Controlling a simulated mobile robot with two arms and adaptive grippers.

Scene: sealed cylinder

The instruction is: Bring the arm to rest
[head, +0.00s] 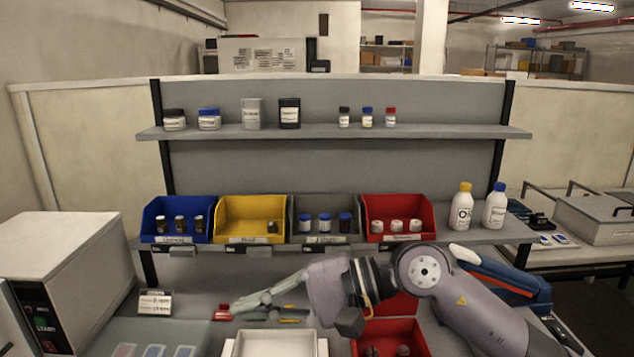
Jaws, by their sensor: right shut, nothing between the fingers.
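My right arm comes in from the lower right and bends left at a large grey joint above the bench. My right gripper (250,304) points left, low over the bench, in front of the lower shelf. Its fingers are shut with nothing between them. A small red item (222,312) lies on the bench by the fingertips; I cannot tell whether they touch. The wrist and forearm hide part of the bench and of a red bin below the shelf. My left gripper is not in view.
The lower shelf holds a blue bin (176,228), a yellow bin (249,210), a grey bin, a red bin (425,215) and two white bottles (461,212). A white tray (274,345) is in front. A white machine (62,262) stands at left.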

